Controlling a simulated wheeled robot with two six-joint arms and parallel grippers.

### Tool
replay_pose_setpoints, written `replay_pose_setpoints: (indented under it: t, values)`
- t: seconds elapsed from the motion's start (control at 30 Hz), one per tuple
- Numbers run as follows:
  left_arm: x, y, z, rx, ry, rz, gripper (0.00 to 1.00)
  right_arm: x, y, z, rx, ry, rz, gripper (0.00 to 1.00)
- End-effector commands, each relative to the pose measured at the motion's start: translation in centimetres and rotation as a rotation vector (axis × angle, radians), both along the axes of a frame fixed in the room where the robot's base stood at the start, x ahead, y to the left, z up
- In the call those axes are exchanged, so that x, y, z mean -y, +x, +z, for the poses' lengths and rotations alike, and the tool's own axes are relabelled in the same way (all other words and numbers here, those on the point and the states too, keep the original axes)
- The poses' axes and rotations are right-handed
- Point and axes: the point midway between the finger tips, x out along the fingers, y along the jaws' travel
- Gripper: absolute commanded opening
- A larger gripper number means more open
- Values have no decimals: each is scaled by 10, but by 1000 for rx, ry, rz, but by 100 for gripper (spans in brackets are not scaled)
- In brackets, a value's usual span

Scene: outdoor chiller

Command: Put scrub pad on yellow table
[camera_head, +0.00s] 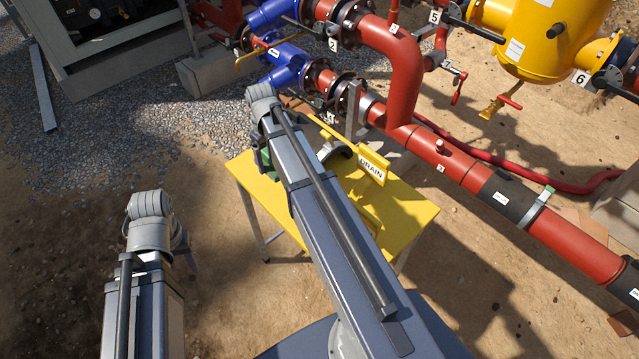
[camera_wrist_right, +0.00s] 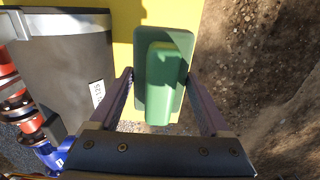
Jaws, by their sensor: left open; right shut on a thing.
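The green scrub pad (camera_wrist_right: 172,42), with a raised lighter green grip, sits between the fingers of my right gripper (camera_wrist_right: 160,98), which is shut on it. In the head view the pad (camera_head: 263,160) shows as a small green patch beside my right arm, at the left corner of the yellow table (camera_head: 410,214). The table's yellow top (camera_wrist_right: 123,35) lies behind the pad in the right wrist view. I cannot tell whether the pad touches it. My left gripper (camera_head: 190,260) is open, mostly hidden by its arm, left of the table and apart from it.
A yellow DRAIN sign (camera_head: 372,167) and a grey curved item (camera_head: 335,150) are at the table. Red pipes (camera_head: 440,155) and blue valves (camera_head: 285,62) run behind it. Bare ground lies right of the table.

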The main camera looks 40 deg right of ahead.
Motion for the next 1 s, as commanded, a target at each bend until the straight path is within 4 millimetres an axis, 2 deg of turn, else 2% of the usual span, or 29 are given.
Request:
replay_pose_setpoints:
  t: [0.17,0.43,0.53,0.77,1.0]
  values:
    - [0,0,-17,0,0,0,49,0,0,-17,0,0,2,36]
    - [0,0,-58,0,0,0,49,-1,0,-58,0,0,3,36]
    - [0,0,-65,0,0,0,49,-1,0,-65,0,0,3,36]
    - [0,0,-66,0,0,0,49,-1,0,-66,0,0,4,36]
    - [0,0,-94,0,0,0,49,-1,0,-94,0,0,4,36]
